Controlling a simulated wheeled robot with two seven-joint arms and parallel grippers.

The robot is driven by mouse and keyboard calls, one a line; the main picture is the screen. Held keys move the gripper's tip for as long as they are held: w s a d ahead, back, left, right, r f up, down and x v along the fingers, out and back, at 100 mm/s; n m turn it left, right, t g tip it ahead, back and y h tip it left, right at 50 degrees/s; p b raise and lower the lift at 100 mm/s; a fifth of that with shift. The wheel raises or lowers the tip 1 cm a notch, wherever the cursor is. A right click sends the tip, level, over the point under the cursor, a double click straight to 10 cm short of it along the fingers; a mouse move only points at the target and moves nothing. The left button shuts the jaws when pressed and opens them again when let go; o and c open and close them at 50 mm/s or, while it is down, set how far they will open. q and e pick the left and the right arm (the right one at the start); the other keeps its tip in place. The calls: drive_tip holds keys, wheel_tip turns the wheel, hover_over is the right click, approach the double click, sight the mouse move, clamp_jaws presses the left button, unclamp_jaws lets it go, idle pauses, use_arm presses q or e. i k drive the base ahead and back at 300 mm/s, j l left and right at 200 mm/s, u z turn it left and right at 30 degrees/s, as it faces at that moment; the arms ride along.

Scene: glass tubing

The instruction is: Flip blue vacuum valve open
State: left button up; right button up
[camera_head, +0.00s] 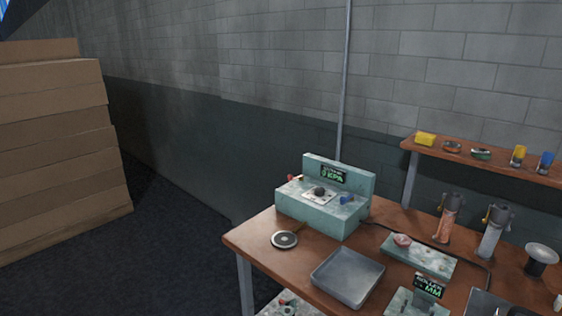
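A blue valve knob (346,199) sits on the top right of a pale teal vacuum unit (312,218), which stands on the brown workbench near its back edge. The knob is small in this view, and I cannot tell whether it is open or shut. A lit green display reading in kPa is on the unit's upright back panel (365,184). A dark round knob (319,192) sits on a light plate in the middle of the unit, and a small red part (292,178) is at its left. Neither of my grippers is in view.
On the workbench (258,243) are a round dark disc (284,240), a grey tray (346,277), a flat teal block (430,262), a second display unit (428,287) and two upright cylinders. A narrow shelf (480,167) holds small items. Stacked brown boxes (60,150) stand far left; floor between is clear.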

sight(342, 199)
drive_tip(key=i+j+z, duration=0.1)
drive_tip(key=i+z, duration=0.3)
drive_tip(key=i, duration=0.15)
drive_tip(key=i+j+z, duration=0.35)
drive_tip(key=i, duration=0.15)
drive_tip(key=l, duration=0.1)
